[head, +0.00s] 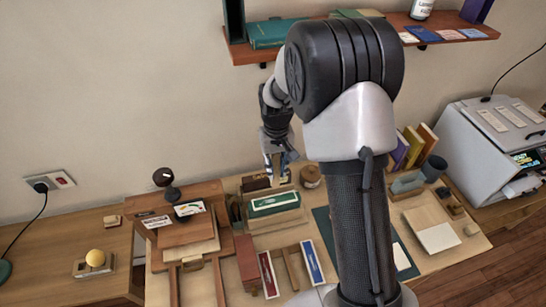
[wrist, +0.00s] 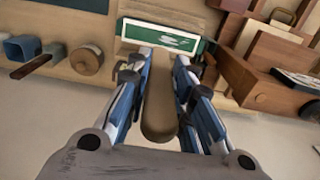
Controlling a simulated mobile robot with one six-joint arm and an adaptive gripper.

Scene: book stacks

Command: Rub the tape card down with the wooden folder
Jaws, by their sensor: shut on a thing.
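My gripper (wrist: 163,66) is shut on the wooden folder (wrist: 159,108), a tan stick with a rounded end that points toward the wrist camera. In the head view my gripper (head: 277,172) is above the back of the bench, behind a green book (head: 274,203) on a wooden stand. I cannot tell whether this panel is the tape card. The folder's far end is hard to make out, and I see no clear contact with the book.
A round wooden pot (head: 310,176) stands right of my gripper. A wooden stepped stand (head: 187,234) with small cards is at left. Red (head: 268,274) and blue (head: 312,262) strips lie in front. A shelf (head: 455,38) hangs above. My arm hides part of the bench.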

